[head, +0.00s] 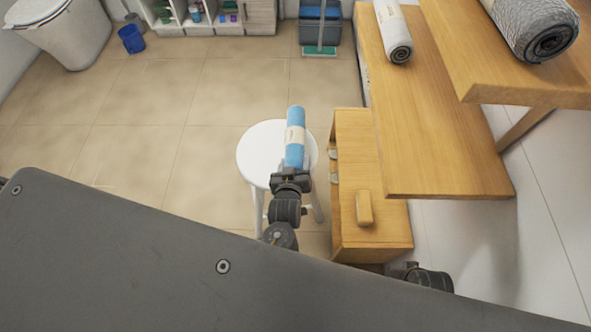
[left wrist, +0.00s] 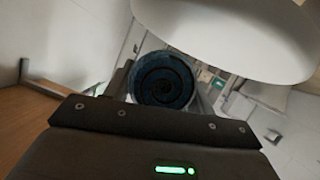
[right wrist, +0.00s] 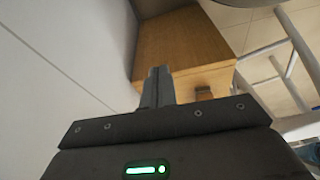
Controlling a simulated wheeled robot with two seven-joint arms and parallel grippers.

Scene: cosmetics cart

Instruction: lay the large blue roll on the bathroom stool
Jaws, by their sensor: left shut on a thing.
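The blue roll (head: 296,140) has a pale paper band and appears over the white round stool (head: 256,150) in the head view. My left gripper (head: 291,176) is shut on the roll's near end. In the left wrist view the roll shows its dark blue spiral end (left wrist: 163,80), with the white stool seat (left wrist: 225,35) close by at the upper right. I cannot tell whether the roll touches the seat. My right gripper (right wrist: 158,78) is shut and empty near a wooden cabinet (right wrist: 185,38). The stool's legs (right wrist: 280,45) show at the upper right there.
The low wooden cabinet (head: 372,235) stands just right of the stool. A wooden bench (head: 435,150) bears a white roll (head: 394,35); a higher shelf holds a grey roll (head: 535,30). Floor left of the stool is clear.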

